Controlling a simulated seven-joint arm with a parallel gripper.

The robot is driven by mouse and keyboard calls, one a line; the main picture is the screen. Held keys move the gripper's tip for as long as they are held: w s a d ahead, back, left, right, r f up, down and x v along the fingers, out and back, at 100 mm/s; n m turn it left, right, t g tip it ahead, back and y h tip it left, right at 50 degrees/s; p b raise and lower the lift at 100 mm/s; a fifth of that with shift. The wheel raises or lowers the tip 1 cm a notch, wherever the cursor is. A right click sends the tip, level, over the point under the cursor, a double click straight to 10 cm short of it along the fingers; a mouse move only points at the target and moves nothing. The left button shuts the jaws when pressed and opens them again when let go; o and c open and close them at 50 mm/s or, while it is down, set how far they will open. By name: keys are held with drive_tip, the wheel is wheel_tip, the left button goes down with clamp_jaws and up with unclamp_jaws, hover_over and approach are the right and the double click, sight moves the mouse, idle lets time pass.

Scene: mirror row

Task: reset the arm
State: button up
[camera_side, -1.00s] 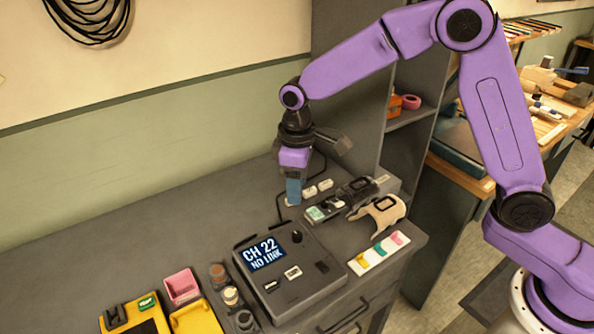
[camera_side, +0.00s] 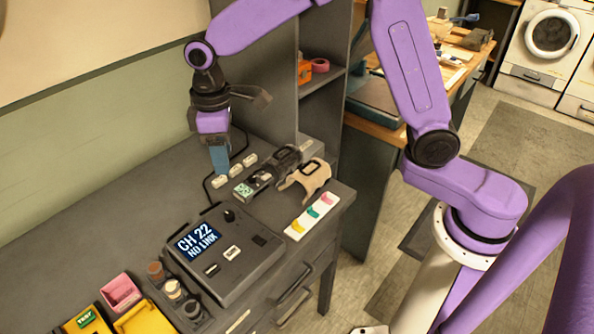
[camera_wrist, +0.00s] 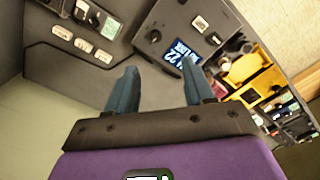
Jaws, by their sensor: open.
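My gripper (camera_side: 219,168) hangs pointing down over the grey desk (camera_side: 110,225), behind the console. In the wrist view my gripper (camera_wrist: 160,68) shows two blue fingers spread well apart with nothing between them. The console (camera_side: 250,262) has a screen (camera_side: 198,241) reading "CH 22 NO LINK"; the screen also shows upside down in the wrist view (camera_wrist: 182,55). A row of small white labelled blocks (camera_side: 236,168) lies just beyond the fingers. Whether the fingertips touch the desk cannot be told.
A dark cuffed device (camera_side: 270,172), a beige cuff (camera_side: 312,180) and a white strip with coloured pieces (camera_side: 312,216) lie right of my gripper. Small jars (camera_side: 173,289), a pink box (camera_side: 121,291) and yellow bins (camera_side: 138,317) stand front left. A shelf unit rises behind.

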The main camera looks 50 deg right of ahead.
drive_tip(key=s+d+n, duration=0.1)
drive_tip(key=s+d, duration=0.4)
drive_tip(key=s, duration=0.4)
drive_tip(key=s+d+r+n, duration=0.1)
drive_tip(key=s+d, duration=0.4)
drive_tip(key=s, duration=0.5)
drive_tip(key=s+d+n, duration=0.1)
drive_tip(key=s+d, duration=0.4)
drive_tip(key=s, duration=0.4)
drive_tip(key=shift+s+d+r, duration=0.15)
drive_tip(key=shift+d+r, duration=0.05)
drive_tip(key=shift+d, duration=0.2)
